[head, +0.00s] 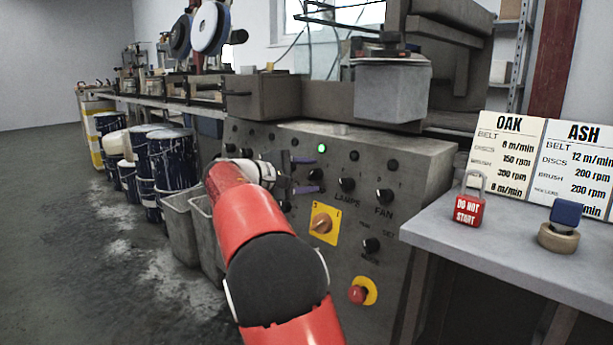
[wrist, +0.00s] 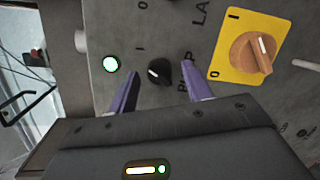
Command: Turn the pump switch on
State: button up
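The pump switch is a small black knob (wrist: 159,71) with a pale pointer line, on the grey control panel (head: 420,165). In the wrist view it shows between the two purple fingers of my gripper (wrist: 158,68), with a gap on each side. The lettering beside it is partly covered by a finger. In the head view my gripper (head: 307,174) is at the panel, left of the lamps knob (head: 346,185), its fingers apart. The pump knob is not clearly visible there. I cannot tell how far the fingertips are from the panel.
A green lamp (head: 322,148) is lit above my gripper. A yellow plate with an orange rotary switch (head: 322,223) sits below. The fan knob (head: 384,196) and a red stop button (head: 358,294) are further along. Grey bins (head: 182,225) stand left of the panel.

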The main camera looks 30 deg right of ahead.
jog(key=v, duration=0.7)
jog(key=shift+a+p, duration=0.35)
jog(key=shift+a, duration=0.05)
jog(key=shift+s+r, duration=0.1)
jog(key=shift+s, duration=0.05)
jog(key=s+d+f+m+y+p, duration=0.1)
jog(key=s+d+f+y+p, duration=0.15)
jog(key=s+y, duration=0.7)
jog(key=s+a+f+m+t+y+p, duration=0.1)
jog(key=s+a+f+y, duration=0.1)
jog(key=s, duration=0.6)
jog(key=s+a+f+m+t+y+p, duration=0.1)
jog(key=s+a+f+m+y, duration=0.1)
jog(key=s+a+f, duration=0.3)
jog(key=s+a+f+m+t+y+p, duration=0.1)
jog(key=s+a, duration=0.4)
jog(key=s, duration=0.7)
notch_tip(320, 180, down, 2)
jog(key=shift+a+f+m+y+p, duration=0.2)
jog(key=shift+a+m+y+p, duration=0.15)
jog(key=shift+m+y+p, duration=0.3)
